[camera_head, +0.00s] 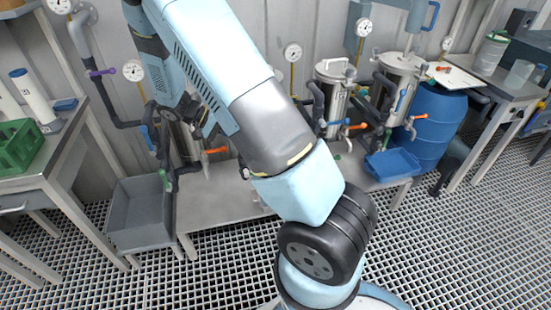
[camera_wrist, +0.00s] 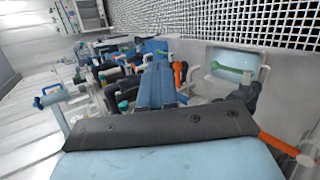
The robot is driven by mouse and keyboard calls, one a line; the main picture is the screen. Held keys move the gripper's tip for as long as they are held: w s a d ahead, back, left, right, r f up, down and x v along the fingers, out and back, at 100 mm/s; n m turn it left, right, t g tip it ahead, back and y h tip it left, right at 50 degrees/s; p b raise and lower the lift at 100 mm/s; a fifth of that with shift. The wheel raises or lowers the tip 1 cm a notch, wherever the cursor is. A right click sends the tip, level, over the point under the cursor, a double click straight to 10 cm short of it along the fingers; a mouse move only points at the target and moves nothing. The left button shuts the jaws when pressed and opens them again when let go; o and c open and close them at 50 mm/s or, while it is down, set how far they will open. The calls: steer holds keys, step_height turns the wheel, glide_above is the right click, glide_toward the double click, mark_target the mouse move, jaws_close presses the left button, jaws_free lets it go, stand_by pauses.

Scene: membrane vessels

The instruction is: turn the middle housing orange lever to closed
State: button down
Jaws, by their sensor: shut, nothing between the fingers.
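In the head view my gripper is hidden behind my arm. Near the fingers in the wrist view is an orange lever (camera_wrist: 178,75), apart or touching I cannot tell. A second orange lever (camera_wrist: 280,143) is at lower right. I cannot tell which housing either belongs to.
The right housing (camera_head: 398,80) has its own orange lever (camera_head: 418,116) and stands before a blue barrel (camera_head: 436,130). Another orange lever (camera_head: 216,150) is at the left housing, partly behind my arm. A blue tray (camera_head: 391,164) lies on the bench. Pipes crowd the housings.

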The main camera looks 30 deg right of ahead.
steer(key=w+d+f+n+t+h, duration=0.15)
steer(key=f+h, duration=0.35)
steer(key=f, duration=0.6)
steer(key=w+d+f+n+t+h, duration=0.1)
steer(key=w+f+t+h, duration=0.1)
steer(key=f+h, duration=0.65)
steer(key=s+d+y, duration=0.1)
steer(key=d+y, duration=0.2)
steer(key=d, duration=1)
steer(key=shift+s+r, duration=0.2)
steer(key=shift+s, duration=0.1)
steer(key=shift+d, duration=0.1)
